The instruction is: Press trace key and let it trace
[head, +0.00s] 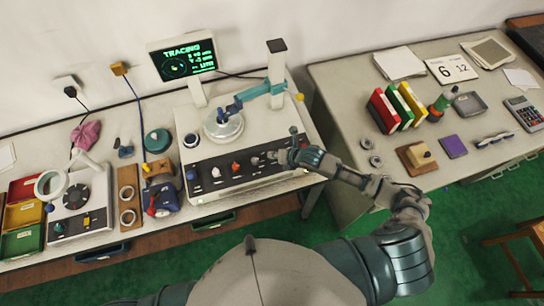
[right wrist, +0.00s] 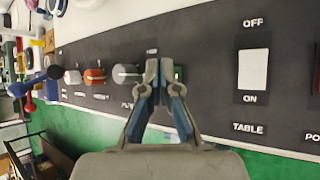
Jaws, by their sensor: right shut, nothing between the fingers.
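The measuring machine's black control panel (head: 230,172) has a row of knobs and keys along its front. My right gripper (head: 285,157) is at the panel's right part, fingers closed together and empty. In the right wrist view the shut fingertips (right wrist: 160,64) are at the panel, just right of a grey knob (right wrist: 126,74). A green key (right wrist: 178,73) shows partly behind the fingers; whether they touch it I cannot tell. The screen (head: 186,60) reads "TRACING" in green with a round plot. A metal ring part (head: 222,124) sits on the machine's round table under a blue probe arm (head: 238,103). My left gripper is not in view.
A white TABLE switch (right wrist: 252,70) marked OFF and ON is right of my fingers. A second bench (head: 340,125) on the right holds books, loose rings and a calculator. A gap separates the benches.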

